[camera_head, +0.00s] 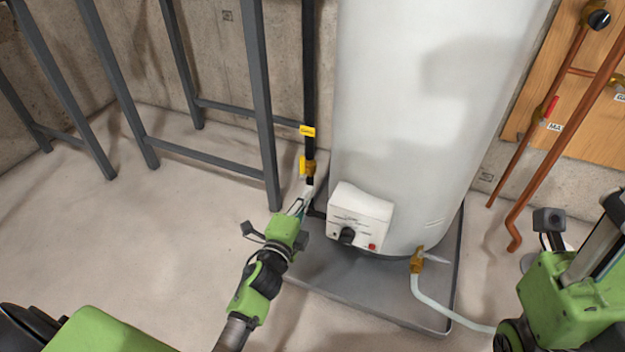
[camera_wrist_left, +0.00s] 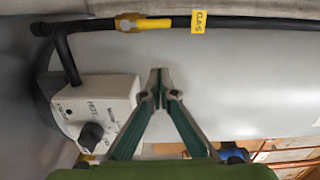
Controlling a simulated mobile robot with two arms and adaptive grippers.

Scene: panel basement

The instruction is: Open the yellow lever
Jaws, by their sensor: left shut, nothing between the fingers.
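The yellow lever (camera_head: 302,165) is on a brass valve on the black pipe, left of the white water heater. In the left wrist view the yellow lever (camera_wrist_left: 150,22) lies along the pipe. My left gripper (camera_head: 306,196) is just below the lever in the head view, its fingertips close to the pipe. In the left wrist view its fingertips (camera_wrist_left: 158,82) are together and empty, with a visible gap to the lever. Part of my right arm shows at the right edge of the head view, but its fingers are not visible.
The heater (camera_head: 420,100) stands in a grey tray (camera_head: 350,285). Its control box (camera_head: 362,215) sits right beside my left gripper. A yellow gas label (camera_head: 307,131) is above the lever. A grey metal frame (camera_head: 262,110) stands left of the pipe.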

